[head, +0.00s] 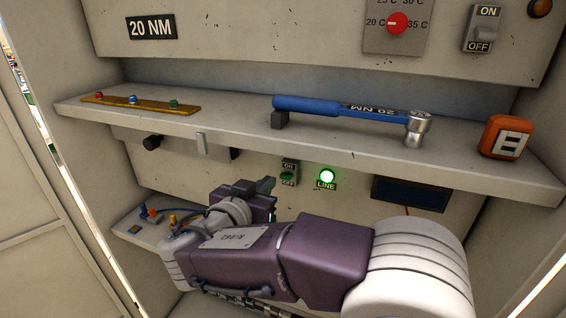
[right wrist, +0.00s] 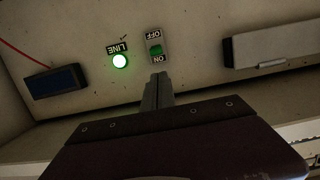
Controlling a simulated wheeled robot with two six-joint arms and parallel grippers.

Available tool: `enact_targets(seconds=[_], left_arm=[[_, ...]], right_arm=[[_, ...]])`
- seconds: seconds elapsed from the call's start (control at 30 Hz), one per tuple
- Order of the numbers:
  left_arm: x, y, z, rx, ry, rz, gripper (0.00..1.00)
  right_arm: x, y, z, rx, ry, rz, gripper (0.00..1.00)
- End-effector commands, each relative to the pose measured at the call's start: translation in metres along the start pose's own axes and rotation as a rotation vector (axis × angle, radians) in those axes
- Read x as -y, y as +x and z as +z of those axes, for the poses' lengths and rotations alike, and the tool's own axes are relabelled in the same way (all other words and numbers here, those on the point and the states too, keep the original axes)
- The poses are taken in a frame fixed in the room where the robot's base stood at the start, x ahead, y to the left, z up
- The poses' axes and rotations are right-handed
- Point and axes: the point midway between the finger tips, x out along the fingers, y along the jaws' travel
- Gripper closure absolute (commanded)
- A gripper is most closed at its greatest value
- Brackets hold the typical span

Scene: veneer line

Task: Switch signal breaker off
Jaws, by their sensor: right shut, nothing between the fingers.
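A small breaker switch (head: 288,173) with a green rocker, marked ON above and OFF below, sits on the back panel under the shelf. It shows upside down in the right wrist view (right wrist: 155,47); I cannot tell for certain which way its rocker is tipped. Beside it the LINE lamp (head: 326,177) glows green, also in the right wrist view (right wrist: 120,61). My right gripper (head: 268,185) is shut and empty, just left of and below the switch in the head view. In the right wrist view its fingertips (right wrist: 159,78) point toward the switch with a gap. My left gripper is out of view.
The shelf (head: 235,135) above holds a blue torque wrench (head: 340,106), an orange block (head: 506,136) and a strip with coloured knobs (head: 140,102). Another ON/OFF switch (head: 482,29) is at upper right. A dark display (head: 411,194) is right of the lamp.

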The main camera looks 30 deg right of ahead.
Motion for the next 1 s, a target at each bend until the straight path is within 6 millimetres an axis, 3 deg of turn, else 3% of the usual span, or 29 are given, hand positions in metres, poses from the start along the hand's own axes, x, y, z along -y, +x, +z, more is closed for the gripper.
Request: enact_targets(seconds=[0.27,0.7,1.0], left_arm=[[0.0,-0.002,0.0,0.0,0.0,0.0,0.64],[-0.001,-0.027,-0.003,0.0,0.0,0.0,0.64],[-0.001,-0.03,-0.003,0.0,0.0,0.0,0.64]], right_arm=[[-0.001,0.005,0.001,0.003,-0.003,0.003,1.0],[-0.002,0.083,0.0,0.006,-0.005,0.005,1.0],[-0.001,0.101,0.003,0.006,-0.004,0.0,1.0]])
